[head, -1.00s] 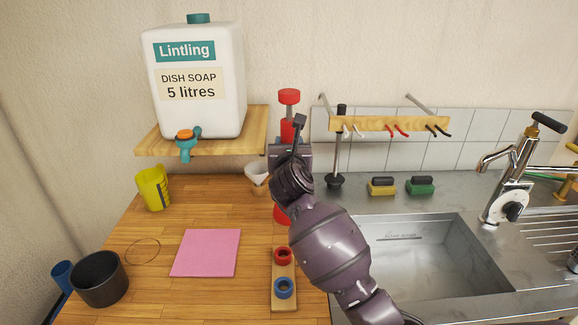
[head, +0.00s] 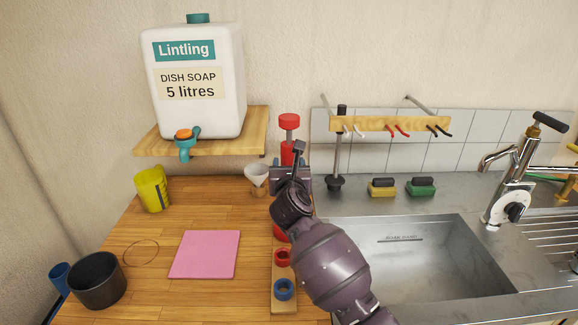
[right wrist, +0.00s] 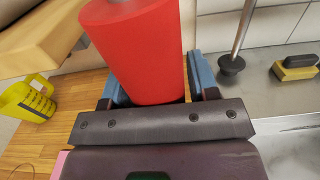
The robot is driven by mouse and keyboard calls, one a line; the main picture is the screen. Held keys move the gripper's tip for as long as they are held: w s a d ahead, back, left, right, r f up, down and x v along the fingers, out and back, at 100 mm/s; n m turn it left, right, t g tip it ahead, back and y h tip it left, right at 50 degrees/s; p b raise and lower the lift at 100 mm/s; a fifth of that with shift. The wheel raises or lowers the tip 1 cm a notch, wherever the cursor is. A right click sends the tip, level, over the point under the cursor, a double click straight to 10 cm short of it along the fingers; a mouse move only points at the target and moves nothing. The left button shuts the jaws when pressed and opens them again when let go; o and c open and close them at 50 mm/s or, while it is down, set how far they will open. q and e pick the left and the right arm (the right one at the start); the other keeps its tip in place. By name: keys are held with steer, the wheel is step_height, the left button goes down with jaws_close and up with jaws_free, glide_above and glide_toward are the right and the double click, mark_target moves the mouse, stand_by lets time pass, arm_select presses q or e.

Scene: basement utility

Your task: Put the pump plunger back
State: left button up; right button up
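The red pump plunger (head: 289,121) stands upright, with a red knob on top and a red barrel. My right gripper (head: 291,170) is shut around the barrel, and the right wrist view shows the red barrel (right wrist: 142,55) between its blue finger pads. My left gripper is not in view.
A shelf (head: 235,145) with a soap canister (head: 195,80) is up left. A hook rack (head: 375,124) and a black-cupped plunger (head: 335,183) are to the right. The sink (head: 420,265) is front right.

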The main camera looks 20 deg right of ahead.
steer(key=shift+o, duration=0.8)
steer(key=v, duration=1.2)
steer(key=shift+r, duration=0.25)
